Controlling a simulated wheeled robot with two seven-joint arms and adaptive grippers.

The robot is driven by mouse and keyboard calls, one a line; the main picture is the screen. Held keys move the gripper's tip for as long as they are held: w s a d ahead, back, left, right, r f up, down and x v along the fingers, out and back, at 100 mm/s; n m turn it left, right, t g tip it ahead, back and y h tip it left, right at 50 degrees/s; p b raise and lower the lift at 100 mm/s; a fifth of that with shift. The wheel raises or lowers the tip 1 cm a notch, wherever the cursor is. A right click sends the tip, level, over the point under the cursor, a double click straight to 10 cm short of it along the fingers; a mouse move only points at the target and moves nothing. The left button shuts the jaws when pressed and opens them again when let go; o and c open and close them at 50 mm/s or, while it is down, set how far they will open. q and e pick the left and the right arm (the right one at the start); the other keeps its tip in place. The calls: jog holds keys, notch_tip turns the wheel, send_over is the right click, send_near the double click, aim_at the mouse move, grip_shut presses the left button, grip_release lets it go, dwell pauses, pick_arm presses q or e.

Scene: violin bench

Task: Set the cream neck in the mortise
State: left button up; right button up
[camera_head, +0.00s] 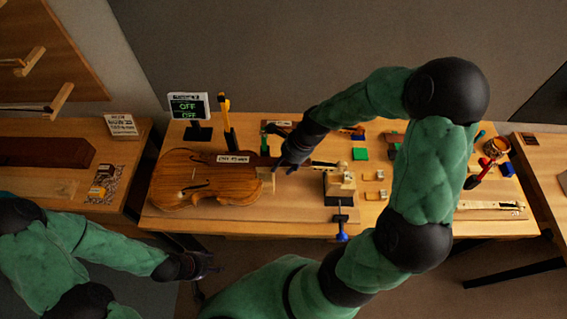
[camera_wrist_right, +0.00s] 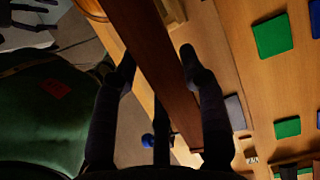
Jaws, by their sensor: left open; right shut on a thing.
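The orange-brown violin body (camera_head: 195,182) lies flat at the left of the bench, with a small lettered label on its top. My right gripper (camera_head: 285,165) is at the violin's right end, shut on the neck. In the right wrist view the neck's dark brown upper face (camera_wrist_right: 165,65) runs between the two fingers (camera_wrist_right: 160,72). Its pale far end (camera_head: 322,163) shows right of the gripper in the head view. The mortise is hidden, so I cannot tell whether the neck is seated. My left gripper (camera_head: 205,265) is open and empty in front of the bench.
A wooden block fixture (camera_head: 340,185) with a blue-handled clamp (camera_head: 342,232) stands right of the violin. A small screen (camera_head: 189,107) reads OFF behind it. Another pale neck-like piece (camera_head: 490,206) lies at the front right.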

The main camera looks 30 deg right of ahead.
jog(key=shift+r+p, duration=0.1)
jog(key=shift+p, duration=0.5)
dwell(0.7)
jog(key=shift+f+b, duration=0.9)
jog(key=shift+f, duration=0.9)
jog(key=shift+p, duration=0.3)
dwell(0.8)
jog(key=shift+f+b, duration=0.85)
jog(key=shift+f, duration=0.5)
jog(key=shift+r+p, duration=0.1)
jog(key=shift+p, duration=0.25)
dwell(0.6)
jog(key=o, duration=1.4)
jog(key=shift+c, duration=0.2)
